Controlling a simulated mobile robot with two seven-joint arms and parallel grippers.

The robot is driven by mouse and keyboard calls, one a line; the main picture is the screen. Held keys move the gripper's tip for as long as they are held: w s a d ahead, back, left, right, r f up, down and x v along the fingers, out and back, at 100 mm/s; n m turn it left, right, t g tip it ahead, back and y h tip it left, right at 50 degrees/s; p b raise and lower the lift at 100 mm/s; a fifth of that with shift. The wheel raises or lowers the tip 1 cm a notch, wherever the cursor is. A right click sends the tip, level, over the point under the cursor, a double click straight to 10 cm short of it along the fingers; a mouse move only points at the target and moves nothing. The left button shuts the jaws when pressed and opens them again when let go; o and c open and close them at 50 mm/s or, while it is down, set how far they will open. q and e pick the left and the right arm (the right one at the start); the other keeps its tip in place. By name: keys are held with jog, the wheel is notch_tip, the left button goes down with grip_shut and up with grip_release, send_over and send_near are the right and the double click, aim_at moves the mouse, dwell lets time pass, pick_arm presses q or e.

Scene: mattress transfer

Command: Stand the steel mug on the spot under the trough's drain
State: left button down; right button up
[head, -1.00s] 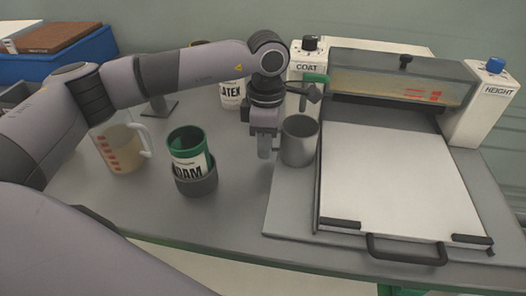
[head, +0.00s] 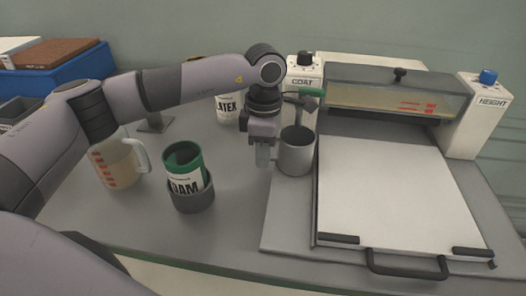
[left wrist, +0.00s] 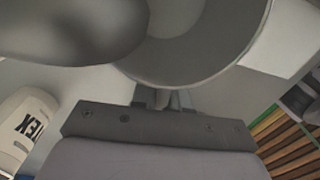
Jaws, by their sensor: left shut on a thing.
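The steel mug (head: 296,154) is a grey cylinder, upright, just left of the white plate of the coating machine. My left gripper (head: 264,156) is shut on the mug's left side in the head view. In the left wrist view the mug's round rim (left wrist: 185,72) fills the upper middle above the gripper (left wrist: 170,100). The trough (head: 392,98) spans the back of the machine. I cannot tell whether the mug touches the surface. The spot under the drain is not visible.
The COAT block (head: 303,74) and HEIGHT block (head: 474,115) flank the trough. Bare table lies in front of the mug's left.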

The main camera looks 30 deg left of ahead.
pick_arm(q)
jog(key=shift+f, duration=0.25)
jog(key=c, duration=1.1)
grip_release()
jog(key=shift+o, duration=0.2)
